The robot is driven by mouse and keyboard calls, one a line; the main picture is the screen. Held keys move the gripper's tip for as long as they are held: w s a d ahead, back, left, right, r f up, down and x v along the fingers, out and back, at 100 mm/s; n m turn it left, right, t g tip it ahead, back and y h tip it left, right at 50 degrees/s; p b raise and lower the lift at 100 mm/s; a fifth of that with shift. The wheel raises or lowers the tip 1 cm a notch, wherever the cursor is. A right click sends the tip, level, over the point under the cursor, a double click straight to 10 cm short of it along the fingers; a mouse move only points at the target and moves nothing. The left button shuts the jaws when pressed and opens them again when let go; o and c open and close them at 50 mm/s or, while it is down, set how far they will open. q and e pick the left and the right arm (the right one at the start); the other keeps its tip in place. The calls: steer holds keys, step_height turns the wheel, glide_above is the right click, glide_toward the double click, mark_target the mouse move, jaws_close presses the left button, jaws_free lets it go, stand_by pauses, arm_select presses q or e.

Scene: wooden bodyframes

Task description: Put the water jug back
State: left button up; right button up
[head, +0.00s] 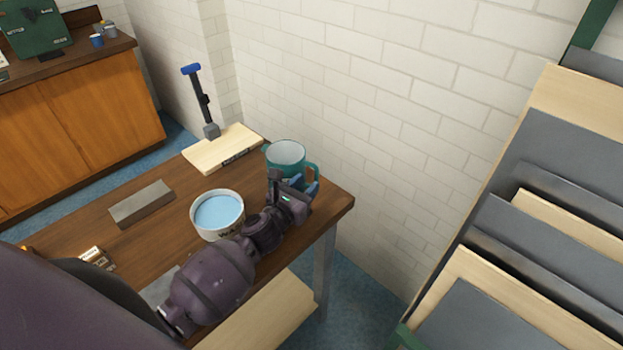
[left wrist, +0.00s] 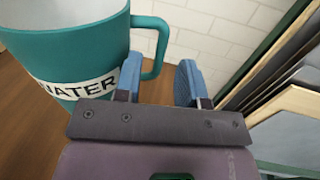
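The water jug (head: 287,157) is a teal mug-like jug with a pale inside. It stands upright near the right end of the wooden table (head: 160,221), its handle toward the right. In the left wrist view the jug (left wrist: 70,50) carries a white "WATER" label. My left gripper (head: 302,184) is at the handle side of the jug. Its blue fingers are spread apart in the left wrist view (left wrist: 158,82), with the handle (left wrist: 160,45) in the gap between them or just beyond; I see no grip on it. My right gripper is out of view.
A white tub of blue liquid (head: 217,232) stands left of my left gripper. A white brick wall is behind; a panel rack (head: 540,220) stands right.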

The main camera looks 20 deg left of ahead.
arm_select(q)
steer(key=s, duration=0.5)
steer(key=s+a, duration=0.1)
steer(key=s, duration=0.2)
steer(key=shift+s+a, duration=0.1)
steer(key=shift+s, duration=0.15)
